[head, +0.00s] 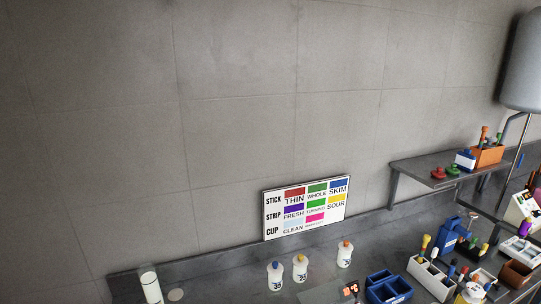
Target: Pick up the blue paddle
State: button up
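I cannot pick out a blue paddle for sure; the items at the right are small and crowded. Several small coloured-top sticks stand in a white divided rack (430,277) at the lower right. A blue box (449,238) stands behind this rack. A blue divided tray (388,288) sits left of the rack at the bottom edge. My gripper is not in view.
Three white bottles (301,269) stand along the counter by the wall. A sign (306,208) with coloured labels leans there. A raised grey shelf (425,174) holds an orange bin (487,156) and red knobs. A grey tank (524,65) hangs at the right.

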aim_at(451, 269)
jog(key=i+l+z, duration=0.25)
jog(key=l+z, duration=0.15)
jog(key=i+l+z, duration=0.45)
jog(key=k+l, duration=0.1)
